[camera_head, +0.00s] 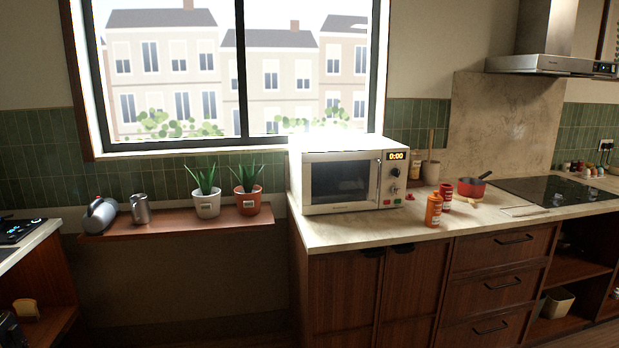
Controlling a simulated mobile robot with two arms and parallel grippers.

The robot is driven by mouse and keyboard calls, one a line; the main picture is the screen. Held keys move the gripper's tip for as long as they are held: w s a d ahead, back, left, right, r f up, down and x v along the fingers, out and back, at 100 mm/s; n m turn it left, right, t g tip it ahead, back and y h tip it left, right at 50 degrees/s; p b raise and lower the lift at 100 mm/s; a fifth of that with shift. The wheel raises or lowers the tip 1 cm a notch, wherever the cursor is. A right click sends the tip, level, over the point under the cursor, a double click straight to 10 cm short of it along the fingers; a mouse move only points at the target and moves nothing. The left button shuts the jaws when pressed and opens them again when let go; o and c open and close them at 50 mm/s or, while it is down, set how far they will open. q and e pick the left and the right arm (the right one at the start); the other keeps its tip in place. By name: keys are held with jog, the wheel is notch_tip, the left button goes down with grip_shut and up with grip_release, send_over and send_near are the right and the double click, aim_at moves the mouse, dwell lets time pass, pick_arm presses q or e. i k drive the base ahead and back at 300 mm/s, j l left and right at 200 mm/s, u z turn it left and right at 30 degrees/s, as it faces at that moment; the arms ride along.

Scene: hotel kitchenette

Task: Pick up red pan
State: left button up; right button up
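A small red pan (471,188) with a dark handle pointing up and to the right stands on the pale countertop (345,230), left of the black cooktop. A small yellowish item (470,202) lies just in front of it; I cannot tell what it is. Neither of my grippers shows in the head view.
A white microwave (341,177) stands left of the pan. An orange bottle (433,210) and a red can (446,196) stand between them. The black cooktop (556,191) lies right. A wooden shelf (170,226) holds a kettle (100,216) and potted plants (207,204).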

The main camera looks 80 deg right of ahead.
aim_at(469, 188)
jog(key=z, duration=3.75)
jog(key=i+l+u, duration=0.1)
jog(key=i, duration=0.2)
jog(key=i+l+u, duration=0.1)
jog(key=i+l, duration=0.1)
jog(key=i, duration=0.1)
